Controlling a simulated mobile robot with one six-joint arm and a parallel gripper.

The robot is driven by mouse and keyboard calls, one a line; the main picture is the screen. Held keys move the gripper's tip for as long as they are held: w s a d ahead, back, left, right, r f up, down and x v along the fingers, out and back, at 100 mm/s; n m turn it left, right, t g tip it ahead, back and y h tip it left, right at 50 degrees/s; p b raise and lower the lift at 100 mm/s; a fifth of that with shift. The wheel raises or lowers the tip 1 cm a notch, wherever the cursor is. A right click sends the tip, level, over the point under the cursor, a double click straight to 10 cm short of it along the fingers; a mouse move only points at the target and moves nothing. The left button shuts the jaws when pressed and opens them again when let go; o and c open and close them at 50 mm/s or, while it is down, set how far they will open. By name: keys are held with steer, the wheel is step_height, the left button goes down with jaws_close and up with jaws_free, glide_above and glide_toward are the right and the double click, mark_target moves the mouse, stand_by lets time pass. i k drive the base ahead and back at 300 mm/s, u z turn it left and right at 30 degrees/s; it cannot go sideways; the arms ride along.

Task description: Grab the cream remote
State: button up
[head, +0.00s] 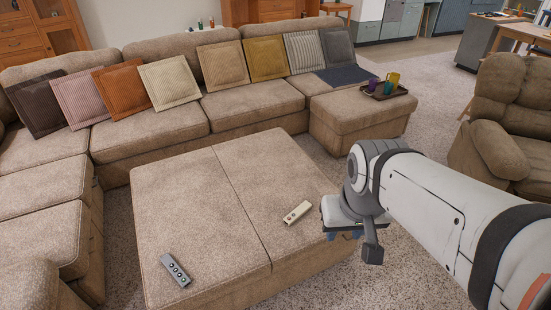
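The cream remote (297,212) lies flat on the large beige ottoman (215,205), on its right half near the right edge. It has a small dark spot on top and lies at a slant. My gripper (344,232) is to the right of it, past the ottoman's right edge in the picture and apart from the remote. My own wrist covers much of the gripper, and its fingers do not show clearly.
A grey remote (175,269) with round buttons lies on the ottoman's left half. A sectional sofa (150,138) with several pillows wraps behind and left. A tray (384,91) with cups sits on the chaise. A recliner (505,115) stands right. The ottoman's middle is clear.

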mark_target(302, 208)
steer(key=z, duration=0.05)
steer(key=i, duration=1)
steer(key=u, duration=0.05)
